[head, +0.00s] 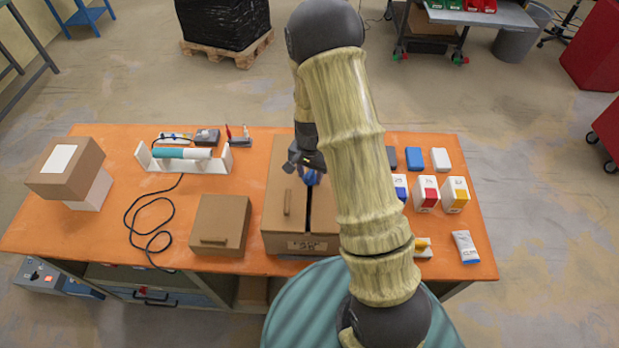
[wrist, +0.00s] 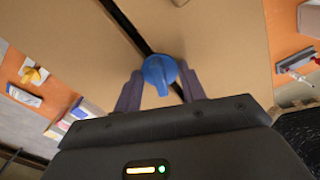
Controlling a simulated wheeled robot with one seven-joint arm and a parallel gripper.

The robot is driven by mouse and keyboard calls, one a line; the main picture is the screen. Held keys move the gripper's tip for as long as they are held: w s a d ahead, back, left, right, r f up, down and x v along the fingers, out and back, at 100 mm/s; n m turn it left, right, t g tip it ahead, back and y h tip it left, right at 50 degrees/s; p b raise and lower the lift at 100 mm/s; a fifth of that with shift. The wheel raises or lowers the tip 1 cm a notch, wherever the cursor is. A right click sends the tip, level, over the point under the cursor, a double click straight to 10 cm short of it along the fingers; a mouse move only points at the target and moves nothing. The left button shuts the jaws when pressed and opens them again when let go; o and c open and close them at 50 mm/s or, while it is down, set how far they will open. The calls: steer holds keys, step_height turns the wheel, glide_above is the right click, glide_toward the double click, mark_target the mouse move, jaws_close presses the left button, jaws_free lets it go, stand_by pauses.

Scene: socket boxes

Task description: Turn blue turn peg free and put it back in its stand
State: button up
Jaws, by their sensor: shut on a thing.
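The blue turn peg (wrist: 158,70) is between my two fingertips in the wrist view, over the dark slot between two brown box panels. My gripper (wrist: 160,88) is shut on the peg's knob. In the head view the blue peg (head: 311,177) shows just below my gripper (head: 308,168), above the brown box (head: 284,205) with the dark slot. The lower part of the peg is hidden, so I cannot tell whether it is still seated. I cannot make out its stand for certain; a yellow-topped piece on a pale base (head: 422,246) is partly hidden behind my arm.
A smaller brown box (head: 220,224) with a handle stands left of the slotted box. A white rack (head: 183,167) with a teal roll and a black cable lie further left. Stacked boxes (head: 66,168) stand at the far left. Several small labelled cartons (head: 425,193) stand at the right.

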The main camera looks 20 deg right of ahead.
steer(key=n, duration=0.3)
steer(key=shift+s+d+f+n, duration=0.2)
steer(key=shift+f+n, duration=0.1)
steer(key=shift+f, duration=0.1)
steer(key=o, duration=0.9)
steer(key=shift+w+a, duration=0.1)
steer(key=shift+o, duration=0.2)
steer(key=shift+w+r+b, duration=0.15)
steer(key=shift+r+b, duration=0.25)
steer(key=shift+r, duration=0.05)
step_height(320, 180, up, 17)
steer(key=b, duration=0.3)
steer(key=shift+r, duration=0.15)
steer(key=shift+a, duration=0.1)
